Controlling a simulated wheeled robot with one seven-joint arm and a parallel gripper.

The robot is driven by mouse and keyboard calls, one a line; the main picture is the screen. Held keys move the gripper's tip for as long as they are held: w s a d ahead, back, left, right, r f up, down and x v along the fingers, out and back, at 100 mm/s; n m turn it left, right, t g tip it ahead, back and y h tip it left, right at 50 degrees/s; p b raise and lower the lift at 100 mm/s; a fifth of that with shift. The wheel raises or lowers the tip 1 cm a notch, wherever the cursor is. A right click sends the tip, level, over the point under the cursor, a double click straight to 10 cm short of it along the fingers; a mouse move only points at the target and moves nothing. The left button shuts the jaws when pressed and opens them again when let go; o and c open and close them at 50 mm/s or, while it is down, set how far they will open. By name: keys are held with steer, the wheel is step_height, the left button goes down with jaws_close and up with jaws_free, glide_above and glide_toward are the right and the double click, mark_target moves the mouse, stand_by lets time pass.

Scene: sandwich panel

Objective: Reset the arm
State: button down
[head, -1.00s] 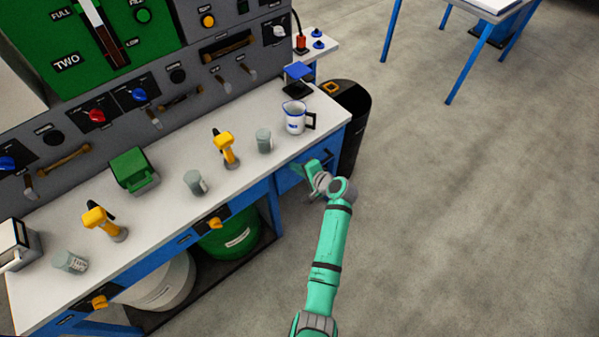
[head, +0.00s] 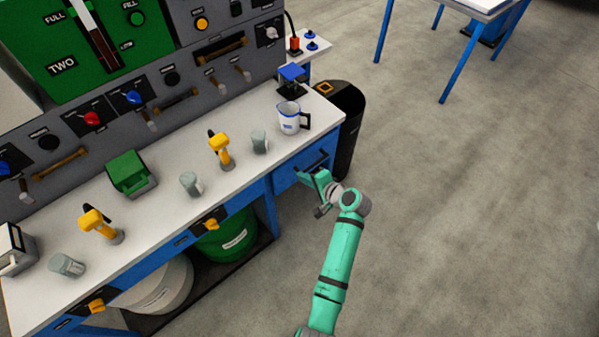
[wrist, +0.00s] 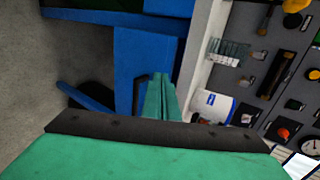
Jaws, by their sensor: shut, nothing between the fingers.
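My arm (head: 341,255) is green and reaches up from the bottom of the head view. My gripper (head: 307,172) is at its far end, in front of the blue bench's right end, close to a dark drawer handle (head: 313,163). In the wrist view my gripper (wrist: 162,92) shows its green fingers together, with nothing between them. The dark handle (wrist: 139,90) shows just left of them, against a blue front. I cannot tell whether the fingers touch the handle.
A white and blue jug (head: 289,118) stands on the white bench top (head: 165,215) near its right end. Grey cups (head: 191,184), yellow tools (head: 220,150) and a green box (head: 130,174) also stand there. A black bin (head: 347,105) stands beyond the bench. Open floor lies to the right.

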steer(key=v, duration=0.6)
steer(key=shift+s+d, duration=0.15)
steer(key=shift+d, duration=0.15)
steer(key=shift+r, duration=0.15)
steer(key=s+a+f+h, duration=0.3)
steer(key=s+f+h, duration=0.1)
steer(key=s+f, duration=0.55)
steer(key=s+n+t+h, duration=0.2)
steer(key=s+n+h, duration=0.1)
steer(key=s, duration=1)
steer(key=s+a+r+n+t, duration=0.2)
steer(key=s+r+n, duration=0.1)
steer(key=s+r, duration=0.6)
steer(key=s+a+r+n+t, duration=0.2)
steer(key=s+a+r+n, duration=0.1)
steer(key=s+r, duration=0.6)
step_height(320, 180, up, 2)
steer(key=shift+s+r+n, duration=0.1)
steer(key=shift+s+n, duration=0.15)
steer(key=shift+n, duration=0.55)
